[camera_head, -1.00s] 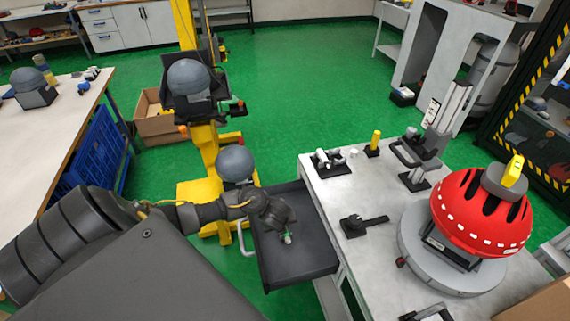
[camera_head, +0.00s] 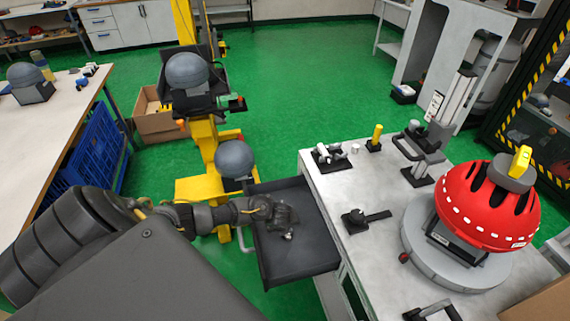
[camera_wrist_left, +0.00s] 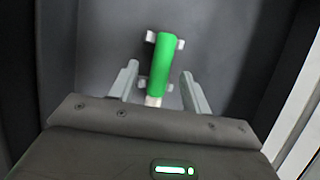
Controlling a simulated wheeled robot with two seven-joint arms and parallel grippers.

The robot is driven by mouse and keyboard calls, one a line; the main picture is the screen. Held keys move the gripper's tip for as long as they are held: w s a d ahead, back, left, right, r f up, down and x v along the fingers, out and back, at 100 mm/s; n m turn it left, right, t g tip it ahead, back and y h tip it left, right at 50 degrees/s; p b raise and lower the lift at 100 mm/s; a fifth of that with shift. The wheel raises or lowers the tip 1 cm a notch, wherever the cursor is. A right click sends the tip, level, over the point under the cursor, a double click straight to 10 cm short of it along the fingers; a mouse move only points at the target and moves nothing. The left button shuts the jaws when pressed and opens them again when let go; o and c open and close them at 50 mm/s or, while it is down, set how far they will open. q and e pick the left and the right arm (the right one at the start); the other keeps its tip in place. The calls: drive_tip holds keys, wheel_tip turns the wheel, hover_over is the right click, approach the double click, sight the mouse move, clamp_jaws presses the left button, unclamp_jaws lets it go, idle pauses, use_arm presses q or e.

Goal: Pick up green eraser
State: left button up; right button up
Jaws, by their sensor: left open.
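The two grey fingers stand on either side of the near part of the eraser, with gaps at both sides. In the head view my left gripper (camera_head: 288,232) is inside the open drawer and mostly hides the eraser. My right gripper is not in view.
The drawer walls surround my left gripper, and a light worktop (camera_head: 345,190) stands right beside it. A red helmet (camera_head: 487,208) sits on a round stand there.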

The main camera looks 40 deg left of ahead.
use_arm(q)
drive_tip(key=shift+w+a+f, duration=0.15)
drive_tip(key=shift+w+f, duration=0.05)
drive_tip(key=shift+f, duration=0.3)
drive_tip(key=c, duration=0.9)
drive_tip(key=shift+r, duration=0.15)
drive_tip(key=shift+c, duration=0.2)
